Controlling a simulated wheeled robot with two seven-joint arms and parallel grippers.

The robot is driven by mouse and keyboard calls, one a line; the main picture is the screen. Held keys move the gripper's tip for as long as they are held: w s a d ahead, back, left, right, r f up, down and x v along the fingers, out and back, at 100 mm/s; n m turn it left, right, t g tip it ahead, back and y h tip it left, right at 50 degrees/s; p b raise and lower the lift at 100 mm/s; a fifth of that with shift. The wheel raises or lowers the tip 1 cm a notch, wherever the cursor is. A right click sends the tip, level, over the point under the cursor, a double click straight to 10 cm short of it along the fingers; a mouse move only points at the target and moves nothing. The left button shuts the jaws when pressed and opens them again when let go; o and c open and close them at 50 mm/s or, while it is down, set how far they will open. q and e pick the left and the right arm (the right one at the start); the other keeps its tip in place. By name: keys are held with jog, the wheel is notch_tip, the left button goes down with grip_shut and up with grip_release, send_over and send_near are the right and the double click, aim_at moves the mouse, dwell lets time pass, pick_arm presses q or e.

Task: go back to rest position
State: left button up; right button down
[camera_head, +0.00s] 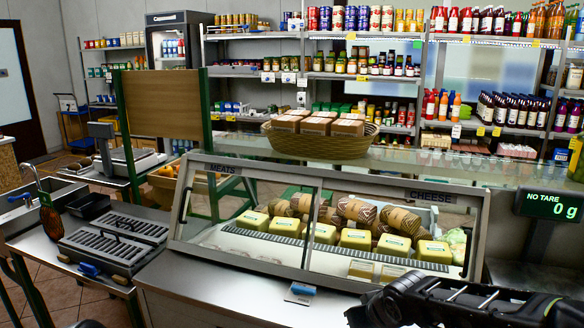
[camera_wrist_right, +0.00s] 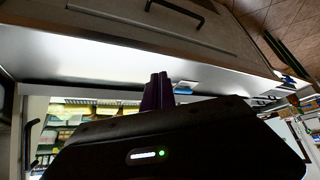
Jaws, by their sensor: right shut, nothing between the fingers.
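My right gripper (camera_wrist_right: 157,92) shows in the right wrist view as two dark fingers close together, with nothing between them. Beyond the fingers is a pale metal counter surface (camera_wrist_right: 90,62). In the head view, part of my dark right arm crosses the bottom right corner, in front of the glass display case (camera_head: 330,278). The fingers cannot be made out there. My left gripper is not in view.
The case holds yellow tubs (camera_head: 357,239) and wrapped meats; a wicker basket (camera_head: 320,146) of packages sits on top. A scale display (camera_head: 549,206) reading 0 g stands at right. A slotted metal unit (camera_head: 115,240) is on the left counter. Stocked shelves line the back.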

jog(key=s+a+f+g+y, duration=0.1)
jog(key=s+a+f, duration=0.15)
jog(key=f, duration=0.45)
jog(key=s+a+f+y, duration=0.1)
jog(key=s+a+f, duration=0.1)
jog(key=a+f, duration=0.35)
jog(key=s+f+m+g, duration=0.4)
jog(key=s+f+g, duration=0.1)
jog(key=s+f, duration=1.8)
jog(key=shift+s+d+m, duration=0.3)
jog(key=shift+s+d, duration=0.1)
jog(key=shift+s, duration=0.2)
